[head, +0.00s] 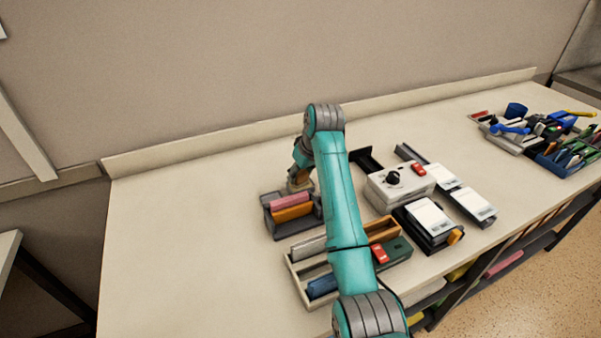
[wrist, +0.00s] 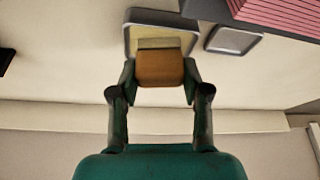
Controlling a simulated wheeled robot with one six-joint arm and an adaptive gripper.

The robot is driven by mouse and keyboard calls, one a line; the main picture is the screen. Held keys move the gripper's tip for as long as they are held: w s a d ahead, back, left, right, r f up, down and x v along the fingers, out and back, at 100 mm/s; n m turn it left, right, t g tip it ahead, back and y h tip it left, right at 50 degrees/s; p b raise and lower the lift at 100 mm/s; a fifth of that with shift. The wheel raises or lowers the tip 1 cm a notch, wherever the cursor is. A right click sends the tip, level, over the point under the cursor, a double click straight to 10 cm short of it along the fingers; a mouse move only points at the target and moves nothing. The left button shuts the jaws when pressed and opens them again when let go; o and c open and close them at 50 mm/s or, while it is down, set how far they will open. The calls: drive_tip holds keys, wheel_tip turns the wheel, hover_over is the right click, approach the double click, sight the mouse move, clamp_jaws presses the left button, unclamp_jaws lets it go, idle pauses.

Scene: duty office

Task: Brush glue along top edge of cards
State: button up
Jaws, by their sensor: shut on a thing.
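My gripper (wrist: 160,78) is shut on a brown block-like brush (wrist: 160,68), one finger on each side. A paler part of the brush, perhaps its bristles, shows beyond the block. The brush is over a small grey-rimmed tray (wrist: 132,38) with a pale yellow inside, probably glue; I cannot tell if they touch. Pink cards (wrist: 285,12) stand in a dark holder at the wrist view's upper right. In the head view, the holder (head: 277,228) carries pink and orange card stacks, and my gripper (head: 298,178) is just behind it, partly hidden by my arm.
A second small grey tray (wrist: 232,40) lies beside the first. A divided wooden tray (head: 297,270) stands in front of the card holder. A white box with a black knob (head: 398,186) and label devices (head: 430,218) are to the right. The table's left side is clear.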

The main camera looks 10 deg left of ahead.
drive_tip(key=shift+r, duration=3.45)
